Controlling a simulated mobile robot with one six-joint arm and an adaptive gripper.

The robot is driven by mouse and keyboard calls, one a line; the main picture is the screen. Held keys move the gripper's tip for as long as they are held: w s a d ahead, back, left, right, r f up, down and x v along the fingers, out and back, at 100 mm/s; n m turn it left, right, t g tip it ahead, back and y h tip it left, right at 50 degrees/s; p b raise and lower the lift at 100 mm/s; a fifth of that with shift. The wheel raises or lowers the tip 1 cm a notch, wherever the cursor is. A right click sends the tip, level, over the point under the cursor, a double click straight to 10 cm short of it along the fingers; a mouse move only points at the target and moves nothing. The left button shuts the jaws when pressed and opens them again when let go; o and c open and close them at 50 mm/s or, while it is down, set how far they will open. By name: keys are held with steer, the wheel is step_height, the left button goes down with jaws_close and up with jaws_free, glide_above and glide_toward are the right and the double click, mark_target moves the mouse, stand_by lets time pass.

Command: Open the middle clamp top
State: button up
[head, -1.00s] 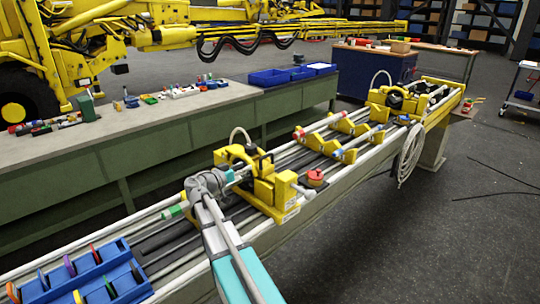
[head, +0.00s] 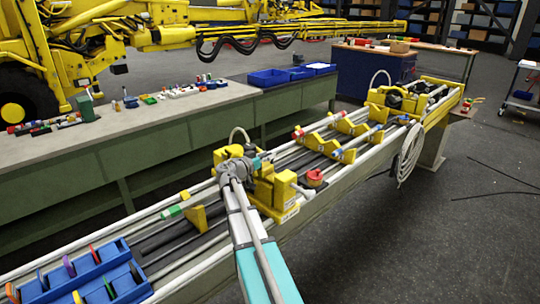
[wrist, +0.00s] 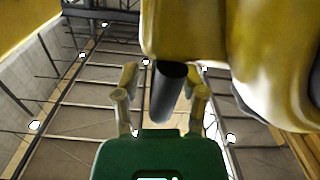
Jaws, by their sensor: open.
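The yellow middle clamp (head: 265,190) sits on the rails near the centre of the head view. My wrist and arm partly hide it. In the wrist view a large yellow body (wrist: 185,35), which looks like part of the clamp, fills the upper right. My gripper (wrist: 163,72) is open, with one finger on each side of a dark cylinder (wrist: 168,95) that sticks out below the yellow body. I cannot tell whether the fingers touch it. In the head view my gripper is mostly hidden against the clamp's upper part.
A red round knob (head: 314,178) is at the clamp's right. Another yellow clamp unit (head: 400,97) stands farther along the rails, with yellow wedge blocks (head: 335,140) between. A blue rack (head: 95,275) is at the near left. A workbench (head: 190,110) runs behind.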

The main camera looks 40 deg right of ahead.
steer(key=shift+d, duration=0.1)
jaws_close()
steer(key=shift+d+r, duration=0.1)
steer(key=shift+d, duration=0.15)
stand_by(0.3)
steer(key=shift+w+a+r+p, duration=0.15)
steer(key=shift+r+p, duration=0.15)
steer(key=shift+p, duration=0.15)
